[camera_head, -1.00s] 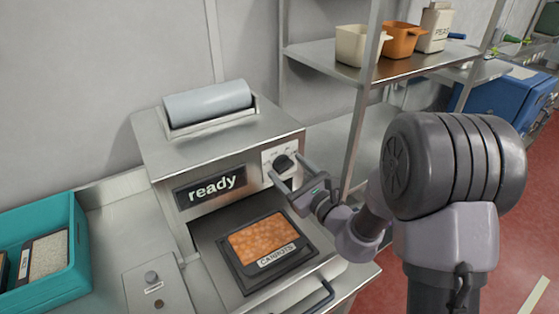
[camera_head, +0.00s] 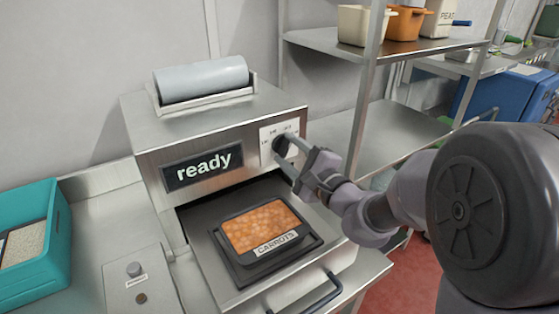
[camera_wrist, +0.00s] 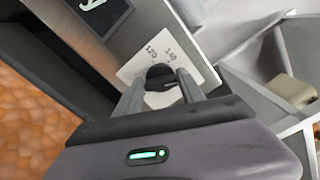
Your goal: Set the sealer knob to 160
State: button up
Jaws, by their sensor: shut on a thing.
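The sealer (camera_head: 215,115) is a steel box with a black display (camera_head: 203,166) that reads "ready". Its dark round knob (camera_head: 281,145) sits on a white dial plate (camera_head: 266,152) right of the display. In the wrist view the knob (camera_wrist: 160,76) is between my two finger bars, and plate marks beside it look like 120 and 140. My gripper (camera_head: 290,158) is shut on the knob, reaching in from the right. The fingers hide part of the knob and plate, and I cannot tell the exact setting.
A black tray labelled CARROTS (camera_head: 264,238) lies on the sealer's drawer below the display. A film roll (camera_head: 202,79) is on top. A shelf post (camera_head: 364,110) stands close right of the sealer. A teal crate (camera_head: 30,243) stands at the left.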

jog(key=o, duration=1.4)
jog(key=shift+p, duration=0.55)
jog(key=shift+s+d+f, duration=0.1)
jog(key=shift+s+d, duration=0.15)
jog(key=b+v, duration=0.2)
jog(key=v, duration=0.4)
jog(key=shift+s+d, duration=0.1)
jog(key=shift+s, duration=0.05)
